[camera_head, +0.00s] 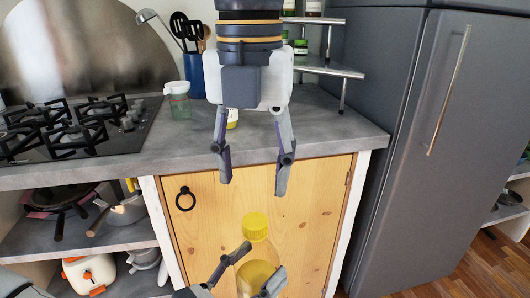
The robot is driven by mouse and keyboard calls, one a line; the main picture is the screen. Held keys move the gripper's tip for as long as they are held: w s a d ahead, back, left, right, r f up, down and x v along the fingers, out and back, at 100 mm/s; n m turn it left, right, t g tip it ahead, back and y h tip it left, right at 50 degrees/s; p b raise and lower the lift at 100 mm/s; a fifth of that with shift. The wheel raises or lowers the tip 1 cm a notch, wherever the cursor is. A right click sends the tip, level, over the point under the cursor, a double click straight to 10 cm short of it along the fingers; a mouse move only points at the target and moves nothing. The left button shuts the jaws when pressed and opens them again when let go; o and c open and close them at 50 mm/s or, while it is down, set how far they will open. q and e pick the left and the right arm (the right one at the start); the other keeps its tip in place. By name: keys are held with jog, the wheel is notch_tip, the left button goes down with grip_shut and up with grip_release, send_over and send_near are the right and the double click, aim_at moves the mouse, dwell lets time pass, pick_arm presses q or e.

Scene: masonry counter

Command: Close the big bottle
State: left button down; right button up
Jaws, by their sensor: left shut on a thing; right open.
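The big bottle (257,274) is clear with yellow contents and stands roughly upright at the bottom of the view, in front of the wooden cabinet door. A yellow cap (255,226) shows at its top; I cannot tell whether it is seated tight. My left gripper (243,270) is shut around the bottle's body, and the lower part of the bottle is out of view. My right gripper (254,187) points down above the cap. It is open and empty, its fingers apart and clear of the cap.
Behind my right gripper, the grey counter (335,130) holds a small yellow-and-white item (232,118), a clear container (179,101) and a blue utensil holder (194,75). A gas hob (75,130) is left; a grey fridge (420,150) stands right. A door ring (185,199) protrudes.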

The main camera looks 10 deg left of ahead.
aim_at(255, 221)
notch_tip(255, 221, down, 8)
dwell(0.5)
